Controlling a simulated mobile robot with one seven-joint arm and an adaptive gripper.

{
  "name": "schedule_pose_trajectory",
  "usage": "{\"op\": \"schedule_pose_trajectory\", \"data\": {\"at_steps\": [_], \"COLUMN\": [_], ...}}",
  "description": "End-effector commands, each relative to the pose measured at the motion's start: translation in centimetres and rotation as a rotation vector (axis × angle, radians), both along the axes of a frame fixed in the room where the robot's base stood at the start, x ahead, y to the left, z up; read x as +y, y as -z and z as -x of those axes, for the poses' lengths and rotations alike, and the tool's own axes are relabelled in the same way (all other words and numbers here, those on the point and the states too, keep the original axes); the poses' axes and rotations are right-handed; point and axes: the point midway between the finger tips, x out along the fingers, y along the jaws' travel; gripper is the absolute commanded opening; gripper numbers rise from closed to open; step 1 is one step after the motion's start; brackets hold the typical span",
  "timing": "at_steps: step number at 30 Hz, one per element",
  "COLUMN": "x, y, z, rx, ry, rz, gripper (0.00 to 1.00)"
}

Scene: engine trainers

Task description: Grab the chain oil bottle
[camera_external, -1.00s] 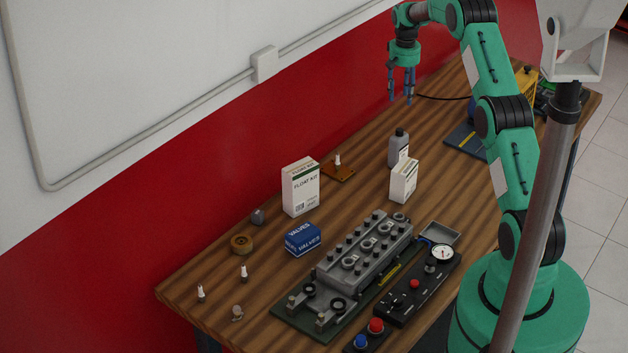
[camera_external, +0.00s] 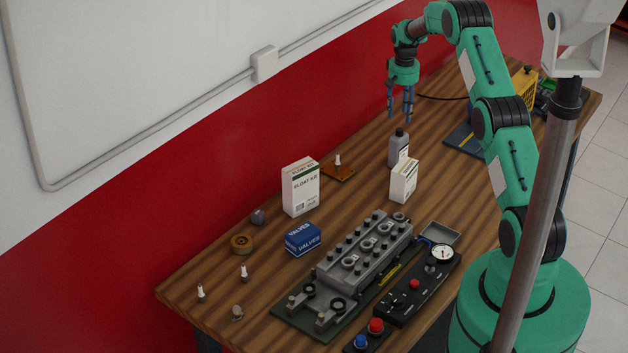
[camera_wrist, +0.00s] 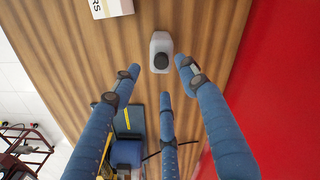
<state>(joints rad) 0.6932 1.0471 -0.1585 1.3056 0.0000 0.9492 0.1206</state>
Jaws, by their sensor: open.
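The chain oil bottle (camera_external: 398,147) is grey with a dark cap and a pale label, and stands upright on the wooden table. In the wrist view the bottle (camera_wrist: 161,52) shows from above, just beyond the fingertips. My gripper (camera_external: 400,116) is above the bottle with its blue fingers pointing down, spread and empty. The fingers (camera_wrist: 159,82) do not touch the bottle in the wrist view.
A white box (camera_external: 404,181) stands close in front of the bottle. A float kit box (camera_external: 300,187), a blue valves box (camera_external: 303,239) and an engine block (camera_external: 362,258) are further left and nearer. The red wall (camera_external: 150,215) runs along the back edge.

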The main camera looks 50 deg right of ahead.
Motion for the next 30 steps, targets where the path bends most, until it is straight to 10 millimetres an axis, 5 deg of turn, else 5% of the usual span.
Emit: {"op": "schedule_pose_trajectory", "data": {"at_steps": [30], "x": [-0.2], "y": [4.2], "z": [-0.2], "rx": [0.000], "ry": [0.000], "rz": [0.000], "gripper": [0.43]}}
